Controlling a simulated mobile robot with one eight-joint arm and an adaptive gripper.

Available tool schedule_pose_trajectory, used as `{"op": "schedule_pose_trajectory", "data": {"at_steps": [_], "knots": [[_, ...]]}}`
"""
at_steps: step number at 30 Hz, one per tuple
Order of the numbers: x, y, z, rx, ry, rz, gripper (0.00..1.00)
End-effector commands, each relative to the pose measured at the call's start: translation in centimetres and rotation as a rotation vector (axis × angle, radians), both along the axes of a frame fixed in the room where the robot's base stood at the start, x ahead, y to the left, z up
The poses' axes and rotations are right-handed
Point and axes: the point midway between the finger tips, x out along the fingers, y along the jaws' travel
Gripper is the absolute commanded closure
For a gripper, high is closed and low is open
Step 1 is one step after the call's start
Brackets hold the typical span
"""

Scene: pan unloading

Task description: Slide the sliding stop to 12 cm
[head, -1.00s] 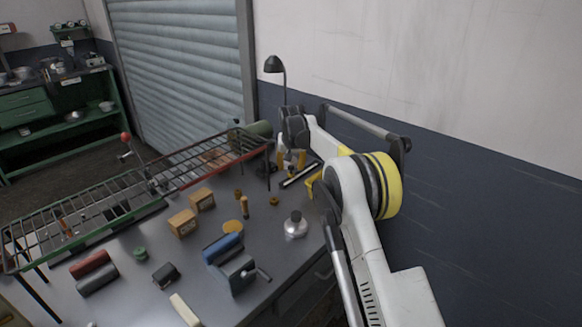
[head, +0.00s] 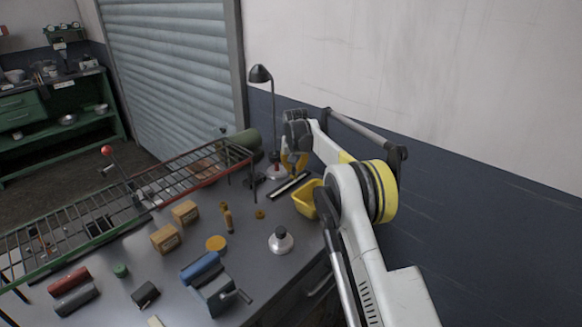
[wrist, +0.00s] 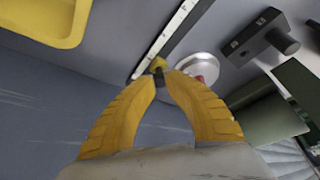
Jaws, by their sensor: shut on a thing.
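The ruler rail (wrist: 172,40), a pale scale strip with dark edges, runs diagonally in the wrist view. It also shows on the bench in the head view (head: 289,187). The sliding stop (wrist: 158,64), a small yellow piece with a dark part below, is near the rail's lower end in the wrist view. My gripper (wrist: 164,76), with two yellow fingers, is shut on the stop. Its fingertips partly hide the stop. In the head view my gripper (head: 293,163) is over the rail's far side, and the stop cannot be made out there. The scale numbers are too small to read.
A yellow bin (head: 303,199) stands close to the rail's right. A wire rack (head: 130,195) and several blocks and cylinders fill the bench's left. The wall is close on the right.

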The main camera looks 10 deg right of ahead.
Motion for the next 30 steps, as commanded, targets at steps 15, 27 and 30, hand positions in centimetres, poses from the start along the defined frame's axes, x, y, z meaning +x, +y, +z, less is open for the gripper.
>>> {"op": "schedule_pose_trajectory", "data": {"at_steps": [15,27,30], "knots": [[0.0,0.0,-0.2,0.0,0.002,0.0,0.57],[-1.5,0.2,3.3,0.0,0.002,0.0,0.57],[-2.4,0.4,5.5,0.0,0.002,0.0,0.57]]}}
